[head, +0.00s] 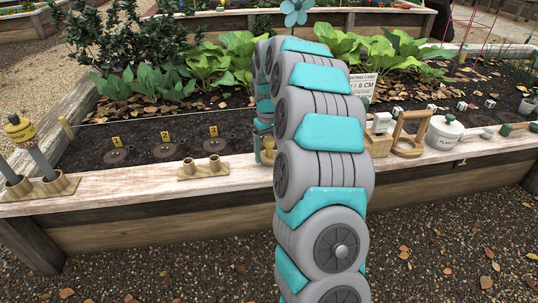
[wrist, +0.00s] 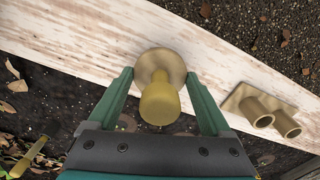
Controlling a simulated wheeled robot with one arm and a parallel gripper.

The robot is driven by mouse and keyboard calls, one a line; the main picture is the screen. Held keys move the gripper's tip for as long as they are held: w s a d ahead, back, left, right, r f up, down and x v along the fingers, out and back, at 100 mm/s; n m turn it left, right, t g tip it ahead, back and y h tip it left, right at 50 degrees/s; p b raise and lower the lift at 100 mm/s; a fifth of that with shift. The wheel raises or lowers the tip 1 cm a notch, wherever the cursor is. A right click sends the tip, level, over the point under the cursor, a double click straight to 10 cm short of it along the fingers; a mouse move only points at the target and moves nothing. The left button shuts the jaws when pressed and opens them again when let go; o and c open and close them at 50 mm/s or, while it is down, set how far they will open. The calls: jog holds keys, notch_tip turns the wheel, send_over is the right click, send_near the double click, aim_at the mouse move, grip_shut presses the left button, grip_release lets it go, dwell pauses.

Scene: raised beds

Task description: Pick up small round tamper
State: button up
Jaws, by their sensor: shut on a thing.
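The small round tamper (wrist: 159,103) is tan-gold, with a knob-like handle pointing toward the wrist camera and a round disc end beyond it. My gripper (wrist: 159,76) has its two green fingers on either side of the tamper and is shut on it, near the disc. In the head view my gripper (head: 257,122) is over the bed's whitewashed front ledge, and the tamper (head: 267,150) is partly hidden by my arm. I cannot tell whether the tamper touches the ledge.
A two-socket holder (head: 201,168) stands empty on the ledge (head: 120,188), left of my arm. A yellow-topped tool (head: 20,130) stands in another holder at far left. Numbered yellow markers (head: 165,136) stand in the soil. Right are a wooden frame (head: 408,150) and white pot (head: 444,133).

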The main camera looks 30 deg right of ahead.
jog(key=shift+r, duration=0.55)
jog(key=shift+s+a+r, duration=0.25)
jog(key=shift+s+r, duration=0.05)
jog(key=shift+s, duration=0.05)
jog(key=s+a+r, duration=0.1)
jog(key=s+a, duration=0.6)
jog(key=s, duration=0.6)
jog(key=shift+s+a+r, duration=0.15)
jog(key=shift+a, duration=0.05)
